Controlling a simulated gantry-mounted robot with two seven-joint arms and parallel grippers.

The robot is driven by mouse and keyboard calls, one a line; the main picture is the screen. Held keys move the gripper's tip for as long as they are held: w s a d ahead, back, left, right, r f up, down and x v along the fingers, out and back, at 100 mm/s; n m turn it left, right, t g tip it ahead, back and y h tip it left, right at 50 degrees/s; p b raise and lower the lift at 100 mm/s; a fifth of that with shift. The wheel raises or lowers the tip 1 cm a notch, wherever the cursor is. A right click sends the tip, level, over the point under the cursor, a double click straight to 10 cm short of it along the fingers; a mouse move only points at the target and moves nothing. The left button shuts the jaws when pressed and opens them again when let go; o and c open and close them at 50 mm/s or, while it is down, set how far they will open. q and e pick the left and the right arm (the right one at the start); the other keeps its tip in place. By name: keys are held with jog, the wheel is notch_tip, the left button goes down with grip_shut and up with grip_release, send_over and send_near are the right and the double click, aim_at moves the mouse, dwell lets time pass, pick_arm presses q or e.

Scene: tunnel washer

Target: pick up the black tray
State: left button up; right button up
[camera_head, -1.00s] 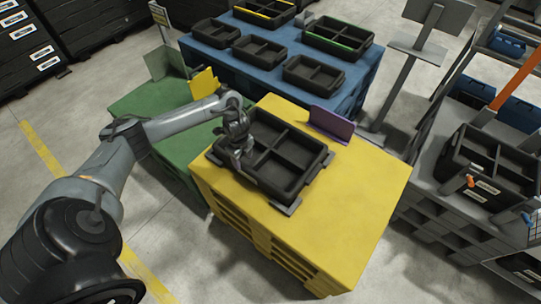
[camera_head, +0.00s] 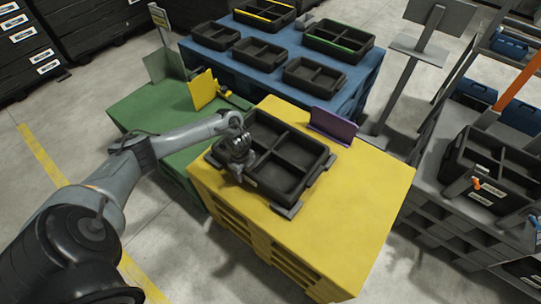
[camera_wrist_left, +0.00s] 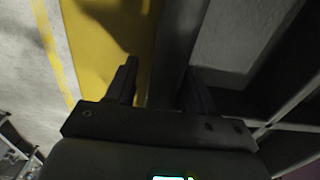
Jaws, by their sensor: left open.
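The black tray (camera_head: 272,149), divided into several compartments, lies on the yellow stand (camera_head: 345,205) in the head view. My left gripper (camera_head: 240,170) is at the tray's near left side and covers part of its rim. In the left wrist view, the fingers (camera_wrist_left: 165,90) are open. The tray's dark wall (camera_wrist_left: 174,45) runs between them, with the yellow top on one side and the tray's inside on the other. Whether either finger touches the wall cannot be told. My right gripper is not in view.
A purple plate (camera_head: 333,126) stands upright behind the tray. Grey corner brackets (camera_head: 288,210) sit at the tray's near edge. A green stand (camera_head: 150,108) is on the left, and a blue stand (camera_head: 345,95) with several black trays is behind. The yellow top's right part is clear.

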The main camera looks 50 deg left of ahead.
pick_arm(q)
grip_shut()
jog(key=shift+r, duration=0.1)
jog(key=shift+r, duration=0.1)
